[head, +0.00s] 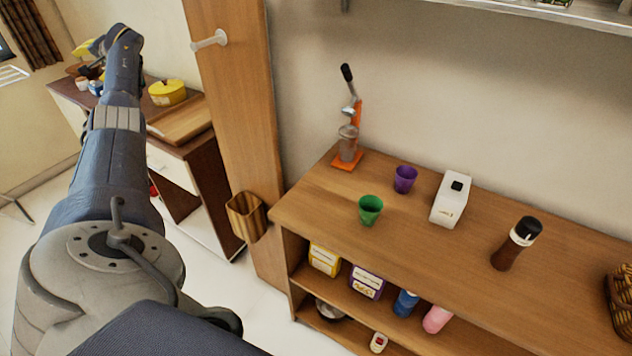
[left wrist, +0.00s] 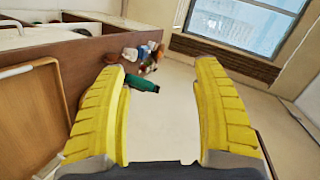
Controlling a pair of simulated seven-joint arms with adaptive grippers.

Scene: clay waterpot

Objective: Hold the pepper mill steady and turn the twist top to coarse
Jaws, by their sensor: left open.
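The pepper mill (head: 507,255) appears to be the dark brown cylinder with a white band and a black top. It stands upright on the wooden counter at the right of the head view. My left gripper (head: 84,48) is far from it, at the upper left, at the end of my raised arm. In the left wrist view my left gripper (left wrist: 160,66) shows two yellow fingers spread wide with nothing held between them. The pepper mill does not show in the left wrist view. My right gripper is in neither view.
The wooden counter (head: 310,205) also holds an orange juicer (head: 347,160), green cup (head: 370,211), purple cup (head: 405,179) and white box (head: 450,200). A basket (head: 620,303) stands right of the mill. A yellow pot (head: 167,93) is at left. A green object (left wrist: 142,83) shows beyond my fingers.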

